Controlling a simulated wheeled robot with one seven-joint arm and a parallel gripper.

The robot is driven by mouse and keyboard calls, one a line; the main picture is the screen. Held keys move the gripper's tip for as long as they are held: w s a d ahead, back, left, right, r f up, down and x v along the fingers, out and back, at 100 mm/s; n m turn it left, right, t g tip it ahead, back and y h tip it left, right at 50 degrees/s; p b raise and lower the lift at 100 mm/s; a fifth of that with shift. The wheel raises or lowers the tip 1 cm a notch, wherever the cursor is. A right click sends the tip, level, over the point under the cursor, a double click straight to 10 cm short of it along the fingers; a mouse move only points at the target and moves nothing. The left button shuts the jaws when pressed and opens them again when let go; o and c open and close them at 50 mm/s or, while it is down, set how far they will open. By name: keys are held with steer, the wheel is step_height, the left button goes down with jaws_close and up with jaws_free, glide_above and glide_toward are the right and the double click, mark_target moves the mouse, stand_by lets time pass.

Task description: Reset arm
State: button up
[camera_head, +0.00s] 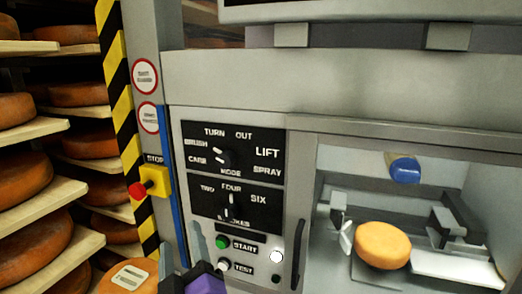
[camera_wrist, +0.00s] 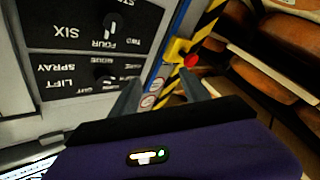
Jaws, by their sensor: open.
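My gripper (camera_head: 182,242) is at the bottom of the head view, in front of the lower left of the control panel. Its two grey fingers are apart with nothing between them. In the wrist view the fingers (camera_wrist: 160,82) also stand apart and empty, above the purple gripper body. The control panel (camera_head: 267,138) has two black dial plates, an upper dial (camera_head: 228,158) and a lower dial (camera_head: 229,206). Below them are a green START button (camera_head: 222,242) and a white TEST button (camera_head: 224,264). The panel shows upside down in the wrist view (camera_wrist: 75,62).
A red stop button (camera_head: 138,190) on a yellow box (camera_head: 156,181) sits left of the panel. Shelves (camera_head: 50,190) of cheese wheels fill the left side. A cheese wheel (camera_head: 382,245) sits inside the machine's bay at right. A labelled wheel (camera_head: 128,278) is at the lower left.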

steer(key=s+d+f+m, duration=0.4)
steer(key=s+d+f, duration=0.9)
steer(key=s+d, duration=0.3)
steer(key=s+d+f+m+g+h, duration=0.2)
steer(key=s+d+f+m+h, duration=0.1)
steer(key=s+d, duration=0.6)
steer(key=s+d+f+m+g+h+b, duration=0.1)
steer(key=s+d+f+m+h, duration=0.2)
steer(key=s+d, duration=0.6)
steer(key=s+f+m, duration=0.1)
steer(key=s, duration=0.3)
steer(key=shift+s+d+f+g+h, duration=0.25)
steer(key=shift+s+f+g+h, duration=0.05)
steer(key=shift+g+h, duration=0.1)
